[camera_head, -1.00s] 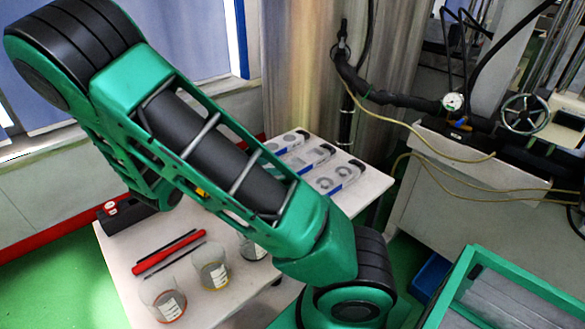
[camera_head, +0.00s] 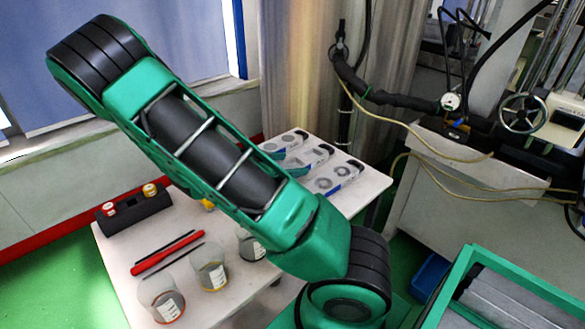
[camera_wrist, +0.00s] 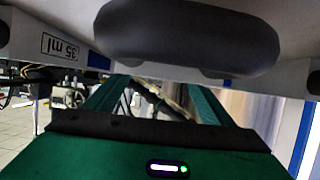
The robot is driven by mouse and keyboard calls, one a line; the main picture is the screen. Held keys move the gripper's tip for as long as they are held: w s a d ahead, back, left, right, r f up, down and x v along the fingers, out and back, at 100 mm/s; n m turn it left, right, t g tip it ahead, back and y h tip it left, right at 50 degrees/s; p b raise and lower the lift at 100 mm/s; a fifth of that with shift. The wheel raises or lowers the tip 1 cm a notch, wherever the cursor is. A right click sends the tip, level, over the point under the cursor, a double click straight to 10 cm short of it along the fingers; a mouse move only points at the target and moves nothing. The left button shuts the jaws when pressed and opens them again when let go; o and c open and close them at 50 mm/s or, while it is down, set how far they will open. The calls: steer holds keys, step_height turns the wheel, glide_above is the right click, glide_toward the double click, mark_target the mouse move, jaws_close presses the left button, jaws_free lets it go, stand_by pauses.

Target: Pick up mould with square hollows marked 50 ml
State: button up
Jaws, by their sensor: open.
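Three pale moulds lie in a row on the far right of the white table: the back one (camera_head: 284,141), the middle one (camera_head: 322,151) and the front one (camera_head: 345,171). The front one seems to have round hollows; the other hollows and all labels are too small to tell in the head view. The wrist view shows a pale mould wall close by, labelled 35 ml (camera_wrist: 60,47), upside down. My gripper (camera_wrist: 157,85) is open, its green fingers apart. In the head view my arm hides most of it. A dark rounded shape (camera_wrist: 188,36) fills the top of the wrist view.
Three beakers (camera_head: 162,298) (camera_head: 210,268) (camera_head: 250,246) stand along the table's front. A red stick (camera_head: 168,252) lies beside dark thin ones. A black holder (camera_head: 134,212) with red and yellow tops is at the left. A green-framed bin (camera_head: 460,272) is at lower right.

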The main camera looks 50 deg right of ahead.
steer(key=shift+d+f, duration=0.2)
steer(key=shift+d, duration=0.3)
steer(key=c, duration=1.8)
